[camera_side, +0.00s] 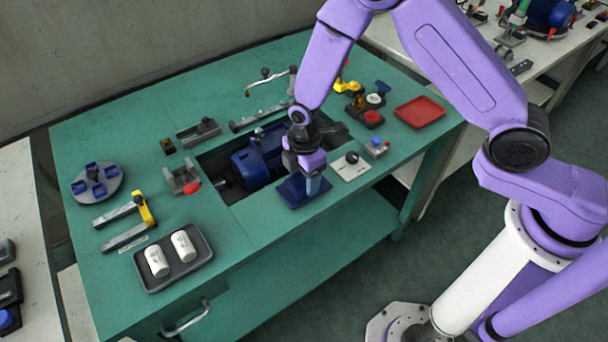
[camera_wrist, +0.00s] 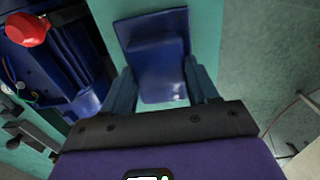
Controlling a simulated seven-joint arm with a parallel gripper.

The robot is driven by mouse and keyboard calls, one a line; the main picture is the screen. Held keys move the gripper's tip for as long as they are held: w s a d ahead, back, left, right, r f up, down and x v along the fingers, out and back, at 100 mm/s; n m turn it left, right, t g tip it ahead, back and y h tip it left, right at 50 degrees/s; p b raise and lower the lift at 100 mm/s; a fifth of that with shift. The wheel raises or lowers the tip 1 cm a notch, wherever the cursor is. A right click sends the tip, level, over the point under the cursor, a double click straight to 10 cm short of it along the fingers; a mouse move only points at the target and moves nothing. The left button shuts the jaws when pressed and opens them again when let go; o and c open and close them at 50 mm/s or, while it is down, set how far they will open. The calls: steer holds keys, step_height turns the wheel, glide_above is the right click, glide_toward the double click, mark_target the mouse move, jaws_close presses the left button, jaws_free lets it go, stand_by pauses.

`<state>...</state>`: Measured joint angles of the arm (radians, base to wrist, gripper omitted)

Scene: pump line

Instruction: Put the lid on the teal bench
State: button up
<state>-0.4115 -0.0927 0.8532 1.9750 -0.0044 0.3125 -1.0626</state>
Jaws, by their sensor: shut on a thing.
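A dark blue lid (camera_side: 292,194) is at the front edge of the teal bench (camera_side: 235,235), just in front of the blue motor (camera_side: 252,165). My gripper (camera_side: 312,182) points down over the lid and is shut on it. In the wrist view the lid (camera_wrist: 158,62) sits between the two fingers of my gripper (camera_wrist: 162,88), with teal bench top around it. Whether the lid's underside touches the bench is hard to tell.
A tray with two white cylinders (camera_side: 150,280) is front left. A red tray (camera_side: 420,112) is at the right. Bare bench shows between the tray and the lid.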

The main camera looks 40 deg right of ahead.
steer(key=shift+f, duration=0.15)
stand_by(0.4)
steer(key=o, duration=1.2)
steer(key=shift+c, duration=0.2)
steer(key=shift+r, duration=3)
step_height(320, 180, up, 18)
steer(key=f, duration=0.1)
steer(key=s+d+m, duration=0.2)
steer(key=s+d, duration=0.6)
steer(key=s, duration=0.5)
steer(key=s+d+m, duration=0.3)
steer(key=s+d, duration=0.5)
steer(key=s, duration=0.5)
steer(key=shift+d, duration=0.35)
